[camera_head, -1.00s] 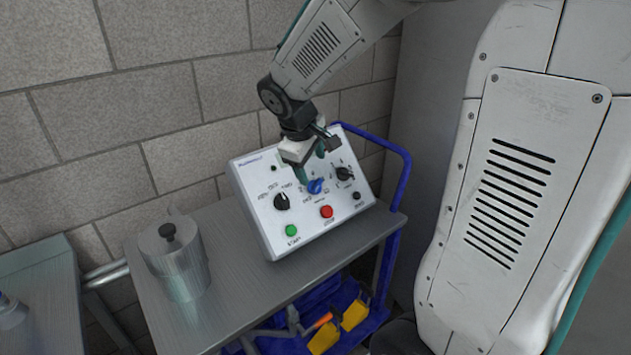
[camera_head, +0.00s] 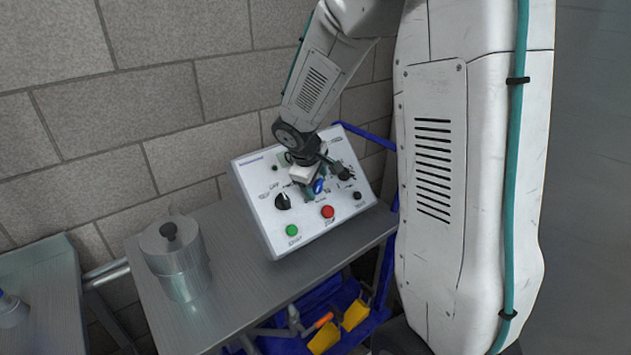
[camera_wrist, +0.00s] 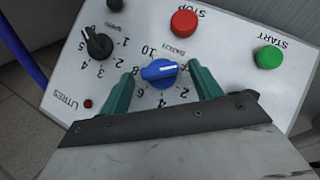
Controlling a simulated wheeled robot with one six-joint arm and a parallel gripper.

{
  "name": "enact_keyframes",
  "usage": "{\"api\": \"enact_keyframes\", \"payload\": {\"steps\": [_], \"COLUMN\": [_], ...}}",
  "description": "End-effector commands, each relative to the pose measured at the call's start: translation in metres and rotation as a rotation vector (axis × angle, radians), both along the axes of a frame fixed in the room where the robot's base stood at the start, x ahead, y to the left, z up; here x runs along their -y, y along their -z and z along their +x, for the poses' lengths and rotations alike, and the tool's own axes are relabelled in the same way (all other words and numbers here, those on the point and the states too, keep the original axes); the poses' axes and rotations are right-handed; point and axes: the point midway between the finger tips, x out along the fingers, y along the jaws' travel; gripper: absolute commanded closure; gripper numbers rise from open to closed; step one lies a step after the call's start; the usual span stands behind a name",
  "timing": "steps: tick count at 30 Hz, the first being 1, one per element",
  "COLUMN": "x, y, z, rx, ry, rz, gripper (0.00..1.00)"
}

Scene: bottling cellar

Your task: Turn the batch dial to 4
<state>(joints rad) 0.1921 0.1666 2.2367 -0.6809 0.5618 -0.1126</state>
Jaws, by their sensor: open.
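The batch dial is a blue knob (camera_wrist: 160,72) with a white pointer line, on the sloping white control panel (camera_wrist: 75,100). My gripper (camera_wrist: 161,70) is open, with one teal finger on each side of the knob. Small gaps seem to show, but contact is unclear. In the head view the blue knob (camera_head: 318,186) is partly hidden by my gripper (camera_head: 314,187).
Two black knobs (camera_head: 283,201) (camera_head: 344,173), a red stop button (camera_head: 327,212) and a green start button (camera_head: 292,230) are close by. A lidded metal pot (camera_head: 176,262) stands left on the grey bench (camera_head: 240,275). A brick wall (camera_head: 150,90) is behind.

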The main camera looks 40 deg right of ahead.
Motion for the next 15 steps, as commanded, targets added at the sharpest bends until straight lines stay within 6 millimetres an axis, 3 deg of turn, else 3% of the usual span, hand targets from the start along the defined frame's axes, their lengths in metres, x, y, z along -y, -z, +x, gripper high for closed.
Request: {"api": "enact_keyframes", "payload": {"steps": [2, 3, 7, 8, 15], "x": [-0.0001, -0.0001, -0.0001, -0.0001, 0.0001], "y": [0.0000, -0.0001, -0.0002, -0.0002, -0.0005], "z": [-0.0001, -0.0002, -0.0002, -0.0002, 0.0000], "rx": [0.000, 0.000, 0.000, 0.000, -0.001], "ry": [0.000, 0.000, 0.000, 0.000, 0.009], "rz": [0.000, 0.000, 0.000, 0.000, 0.008], "gripper": [0.36, 0.42, 0.78, 0.81, 0.81]}}
